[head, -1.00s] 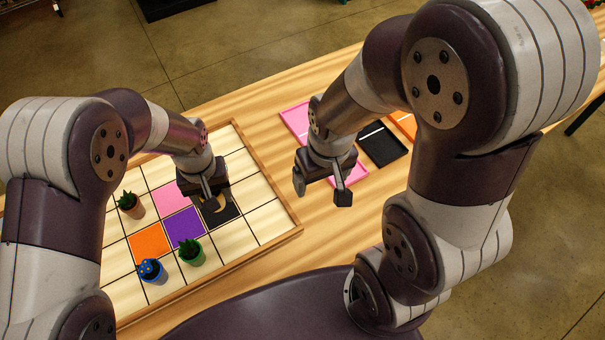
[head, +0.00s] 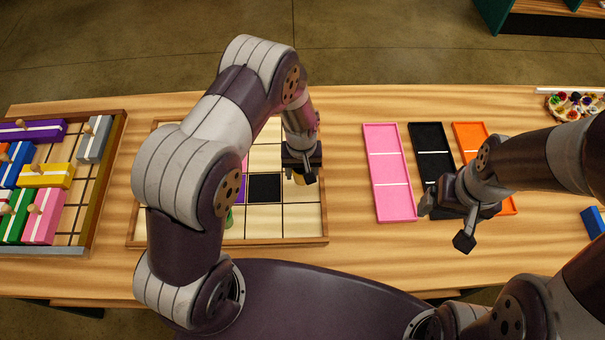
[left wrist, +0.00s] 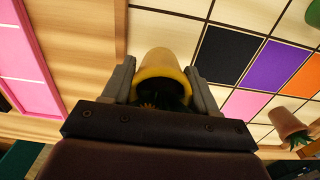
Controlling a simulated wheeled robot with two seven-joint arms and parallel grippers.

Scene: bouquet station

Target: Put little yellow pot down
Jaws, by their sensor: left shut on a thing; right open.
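My left gripper (head: 302,176) is shut on the little yellow pot (left wrist: 166,66). In the left wrist view the pot sits between both fingers, with dark green leaves and a small orange-yellow flower at its mouth. In the head view only a sliver of the yellow pot (head: 297,180) shows below the fingers. It is over the right side of the grid board (head: 301,222), to the right of the black square (head: 264,187). I cannot tell whether it touches the board. My right gripper (head: 440,222) is open and empty, near the black tray.
Pink (head: 389,170), black (head: 432,150) and orange (head: 469,138) trays lie right of the board. A block-filled tray (head: 116,165) stands at the left. In the left wrist view a terracotta pot (left wrist: 288,124) stands on the board near the pink square (left wrist: 245,104).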

